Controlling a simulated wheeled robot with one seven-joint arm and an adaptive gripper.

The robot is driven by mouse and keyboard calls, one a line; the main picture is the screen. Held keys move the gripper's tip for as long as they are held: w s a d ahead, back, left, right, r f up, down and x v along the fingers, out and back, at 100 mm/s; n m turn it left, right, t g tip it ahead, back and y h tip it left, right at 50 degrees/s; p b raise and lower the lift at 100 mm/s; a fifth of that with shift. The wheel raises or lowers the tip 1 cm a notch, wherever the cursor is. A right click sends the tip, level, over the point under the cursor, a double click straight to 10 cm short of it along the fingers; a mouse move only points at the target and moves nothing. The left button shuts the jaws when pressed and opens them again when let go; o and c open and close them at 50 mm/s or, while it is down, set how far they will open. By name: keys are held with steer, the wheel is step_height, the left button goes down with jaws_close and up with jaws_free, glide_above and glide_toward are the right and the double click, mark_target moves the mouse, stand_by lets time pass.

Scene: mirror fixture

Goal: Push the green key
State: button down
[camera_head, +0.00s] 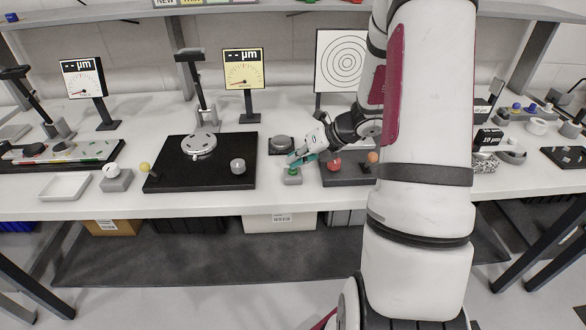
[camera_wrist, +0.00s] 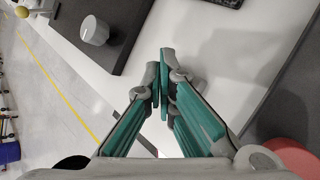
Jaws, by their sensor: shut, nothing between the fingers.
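The green key (camera_head: 292,171) is a small green button on a grey box (camera_head: 292,179) near the front edge of the white table, in the head view. My gripper (camera_head: 291,163), with teal fingers, is shut and empty, its tips pointing down just above and behind the key. I cannot tell whether they touch it. In the wrist view the shut fingertips (camera_wrist: 164,55) are over the white table, and I cannot make out the key there; the fingers may hide it.
A black plate (camera_head: 170,179) with a grey knob (camera_head: 238,166) lies left of the key. A red knob (camera_head: 334,164) on another dark plate lies right, close to my arm. A grey box with a white button (camera_head: 111,170) stands further left. The table's front edge is close.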

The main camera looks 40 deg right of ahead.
stand_by(0.3)
steer(key=shift+r+p, duration=0.7)
steer(key=shift+r, duration=0.15)
step_height(320, 180, up, 6)
steer(key=p, duration=0.4)
stand_by(0.5)
